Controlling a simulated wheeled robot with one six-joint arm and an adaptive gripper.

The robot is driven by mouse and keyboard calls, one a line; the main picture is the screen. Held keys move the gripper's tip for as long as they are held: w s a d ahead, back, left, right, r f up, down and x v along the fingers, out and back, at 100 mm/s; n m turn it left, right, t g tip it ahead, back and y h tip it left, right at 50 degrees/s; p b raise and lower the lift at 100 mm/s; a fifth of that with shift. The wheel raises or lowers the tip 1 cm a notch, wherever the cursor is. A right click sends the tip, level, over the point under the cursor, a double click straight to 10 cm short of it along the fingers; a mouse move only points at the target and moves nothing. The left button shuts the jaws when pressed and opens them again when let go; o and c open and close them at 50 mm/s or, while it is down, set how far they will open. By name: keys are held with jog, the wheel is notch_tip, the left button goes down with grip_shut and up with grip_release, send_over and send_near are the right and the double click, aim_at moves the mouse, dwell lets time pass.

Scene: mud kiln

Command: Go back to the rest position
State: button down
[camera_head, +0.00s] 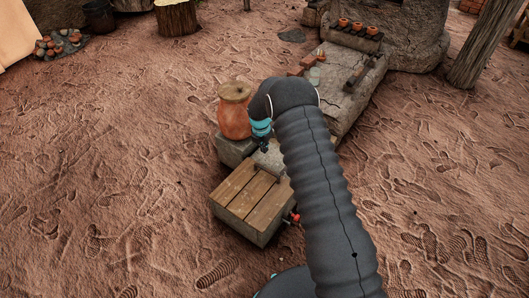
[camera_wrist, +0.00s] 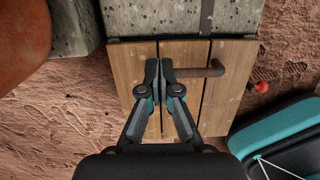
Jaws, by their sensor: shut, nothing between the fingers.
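My gripper (camera_wrist: 158,68) is shut and empty in the wrist view, with its fingertips together above a wooden plank top (camera_wrist: 185,100). In the head view my arm reaches forward and bends down, and my gripper (camera_head: 262,146) shows only in part, behind the arm's end. It hangs close to the far end of the plank-topped block (camera_head: 247,196). I cannot tell the exact gap between the fingertips and the planks.
A lidded orange clay jar (camera_head: 234,115) stands on a stone block (camera_head: 233,149) beside my gripper. A dark metal handle (camera_wrist: 205,71) lies over the planks. A small red thing (camera_wrist: 261,87) is at their right edge. A long stone slab (camera_head: 352,95) extends behind. Open ground lies left.

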notch_tip(320, 180, up, 8)
jog(key=s+f+m+g, duration=0.1)
jog(key=s+f+m, duration=0.2)
jog(key=s+m, duration=0.4)
jog(key=s+d+r+m+t, duration=0.1)
jog(key=s+d+r+m, duration=0.3)
jog(key=s+r+m, duration=0.3)
jog(key=s+d+r+m+t, duration=0.2)
jog(key=s+d+r+m, duration=0.2)
jog(key=s+r, duration=1.3)
jog(key=s+d+r+m+t+y, duration=0.1)
jog(key=s+d+r+m, duration=0.4)
jog(key=s+r+m, duration=0.5)
jog(key=shift+s+r+t, duration=0.7)
jog(key=shift+s+r, duration=0.4)
jog(key=shift+s, duration=1.1)
